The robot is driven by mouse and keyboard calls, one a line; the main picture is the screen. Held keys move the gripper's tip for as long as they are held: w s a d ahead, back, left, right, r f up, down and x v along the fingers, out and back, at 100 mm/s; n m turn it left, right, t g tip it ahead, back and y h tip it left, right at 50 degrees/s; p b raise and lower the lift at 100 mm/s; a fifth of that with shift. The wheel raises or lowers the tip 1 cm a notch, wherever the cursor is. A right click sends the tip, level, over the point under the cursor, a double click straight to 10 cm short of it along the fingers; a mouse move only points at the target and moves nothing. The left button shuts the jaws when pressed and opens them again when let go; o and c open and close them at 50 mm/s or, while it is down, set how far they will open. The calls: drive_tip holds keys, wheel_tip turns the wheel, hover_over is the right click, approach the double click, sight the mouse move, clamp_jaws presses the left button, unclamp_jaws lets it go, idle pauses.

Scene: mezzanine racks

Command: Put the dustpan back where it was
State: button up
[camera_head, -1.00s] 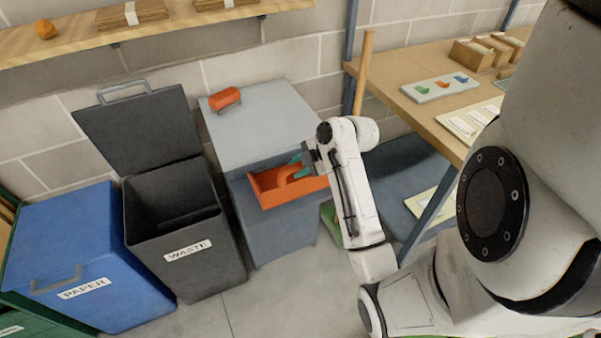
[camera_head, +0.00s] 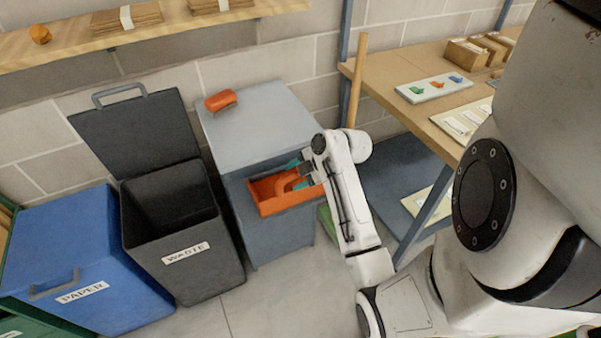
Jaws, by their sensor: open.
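My gripper (camera_head: 298,174) is at the open orange drawer of the grey cabinet (camera_head: 263,125). Its teal fingertips are apart, at the drawer's right half. An orange curved piece (camera_head: 286,182) shows inside the drawer (camera_head: 268,206), beside the fingertips; I cannot tell whether they touch it. I cannot make out for certain which thing is the dustpan. A green piece (camera_head: 327,222) lies on the floor right of the cabinet, mostly hidden behind my arm.
A waste bin (camera_head: 190,268) stands with its lid up, beside a closed blue paper bin (camera_head: 85,265). An orange object (camera_head: 221,100) lies on the cabinet top. A wooden pole (camera_head: 357,80) stands by the workbench (camera_head: 425,112). Floor in front is clear.

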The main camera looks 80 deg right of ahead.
drive_tip(key=v, duration=1.2)
drive_tip(key=w+a+f+m+g+y, duration=0.1)
drive_tip(key=w+a+f+m, duration=0.15)
drive_tip(key=a, duration=0.45)
drive_tip(key=w+a+f+m+g+y, duration=0.1)
drive_tip(key=w+a+f+m+g, duration=0.1)
drive_tip(key=w+a+f, duration=0.35)
drive_tip(key=s+a+f+m+g, duration=0.2)
drive_tip(key=s+a, duration=0.1)
drive_tip(key=a, duration=0.4)
drive_tip(key=s+a+f+m+g+h, duration=0.1)
drive_tip(key=s+a+f+m+g, duration=0.1)
drive_tip(key=a, duration=0.6)
drive_tip(key=shift+s+a+f+m+b, duration=0.2)
drive_tip(key=shift+s+f+m+b, duration=0.1)
drive_tip(key=shift+s+m, duration=0.7)
drive_tip(key=shift+s, duration=0.1)
drive_tip(key=shift+c, duration=0.2)
